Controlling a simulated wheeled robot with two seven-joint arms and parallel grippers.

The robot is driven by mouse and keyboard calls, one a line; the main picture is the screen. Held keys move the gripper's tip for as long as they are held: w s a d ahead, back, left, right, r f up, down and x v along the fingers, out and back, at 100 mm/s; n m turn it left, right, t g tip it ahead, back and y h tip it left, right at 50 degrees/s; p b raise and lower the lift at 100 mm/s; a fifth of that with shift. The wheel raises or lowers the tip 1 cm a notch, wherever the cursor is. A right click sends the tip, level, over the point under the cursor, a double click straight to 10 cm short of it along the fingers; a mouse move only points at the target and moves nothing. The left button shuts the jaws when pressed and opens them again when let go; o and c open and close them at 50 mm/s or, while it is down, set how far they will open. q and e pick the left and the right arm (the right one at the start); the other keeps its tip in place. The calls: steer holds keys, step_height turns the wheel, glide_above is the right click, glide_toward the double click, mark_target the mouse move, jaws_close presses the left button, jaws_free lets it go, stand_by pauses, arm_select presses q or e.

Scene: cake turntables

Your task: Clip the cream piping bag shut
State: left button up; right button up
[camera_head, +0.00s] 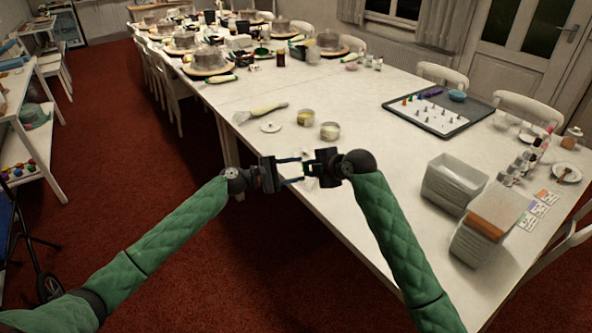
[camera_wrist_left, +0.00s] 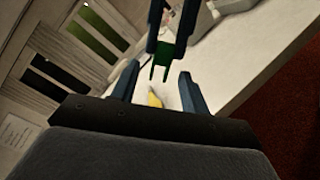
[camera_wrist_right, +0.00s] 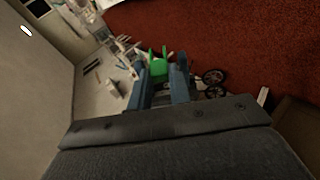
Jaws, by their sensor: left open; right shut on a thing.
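The cream piping bag (camera_head: 262,111) lies on the table near its left edge, beyond both grippers and touched by neither. My right gripper (camera_head: 311,166) is shut on a small green clip (camera_wrist_right: 181,64), which sticks out past its fingertips. The green clip also shows in the left wrist view (camera_wrist_left: 160,72), hanging from the right fingers. My left gripper (camera_head: 296,170) is open and faces the right gripper, with its fingers (camera_wrist_left: 160,92) close to the clip but not closed on it. A small yellow thing shows between the left fingers in the left wrist view; I cannot tell what it is.
A small white dish (camera_head: 270,127) and two tubs (camera_head: 305,117) (camera_head: 330,131) stand near the bag. A dark tray (camera_head: 470,122) with piping tips lies to the right. Grey bins (camera_head: 440,186) stand at the near right. Cake turntables (camera_head: 208,66) fill the far end. Open table lies between.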

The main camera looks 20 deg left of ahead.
arm_select(q)
steer(key=v, duration=0.7)
steer(key=shift+a, duration=0.2)
steer(key=shift+s, duration=0.1)
stand_by(0.3)
